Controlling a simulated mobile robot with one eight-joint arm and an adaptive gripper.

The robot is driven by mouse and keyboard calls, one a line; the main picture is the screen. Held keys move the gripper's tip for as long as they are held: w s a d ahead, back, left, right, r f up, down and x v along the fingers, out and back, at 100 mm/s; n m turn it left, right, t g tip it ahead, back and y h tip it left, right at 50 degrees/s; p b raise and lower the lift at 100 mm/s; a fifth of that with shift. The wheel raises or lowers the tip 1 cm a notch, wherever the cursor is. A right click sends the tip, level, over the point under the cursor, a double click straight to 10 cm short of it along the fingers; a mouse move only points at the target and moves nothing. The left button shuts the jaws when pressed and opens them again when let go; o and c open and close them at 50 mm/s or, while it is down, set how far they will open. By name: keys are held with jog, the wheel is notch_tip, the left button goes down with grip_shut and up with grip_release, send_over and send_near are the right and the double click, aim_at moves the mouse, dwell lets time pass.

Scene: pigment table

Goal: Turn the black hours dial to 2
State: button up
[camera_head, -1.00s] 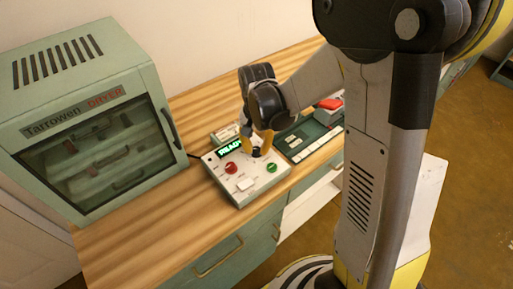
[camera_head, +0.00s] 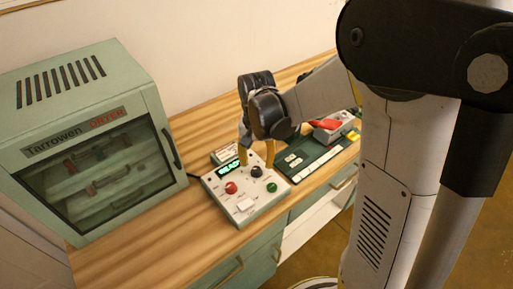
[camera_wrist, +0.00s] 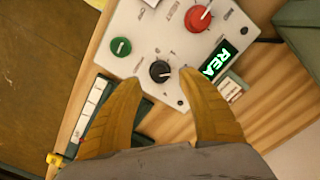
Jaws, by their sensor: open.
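The black hours dial (camera_head: 257,171) sits on the white control panel (camera_head: 241,208), between a red dial (camera_head: 231,187) and a green knob (camera_head: 272,187). My gripper (camera_head: 257,158) is open above the panel's back edge, its yellow fingers apart. In the wrist view the black dial (camera_wrist: 160,71) lies just ahead of the gap between the fingertips (camera_wrist: 162,77), with neither finger seen touching it. It has a light pointer line. The red dial (camera_wrist: 198,18) and green knob (camera_wrist: 121,47) also show there. A green-lit display (camera_head: 229,168) is partly legible.
A green dryer cabinet (camera_head: 84,150) with a glass door stands to the left. A dark green tray (camera_head: 315,157) with pale pieces and a grey box with a red top (camera_head: 332,126) lie right of the panel. Bare wood counter (camera_head: 150,235) is in front of the dryer.

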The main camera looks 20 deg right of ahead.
aim_at(257, 170)
notch_tip(257, 170, up, 9)
jog(key=shift+f, duration=0.2)
dwell(0.3)
jog(key=s+r+n+t, duration=0.2)
jog(key=s+t, duration=0.1)
jog(key=s, duration=0.3)
jog(key=s+r+n+t, duration=0.2)
jog(key=s+n+t, duration=0.1)
jog(key=s, duration=0.4)
jog(key=shift+r+t, duration=0.35)
jog(key=shift+t, duration=0.25)
dwell(1.1)
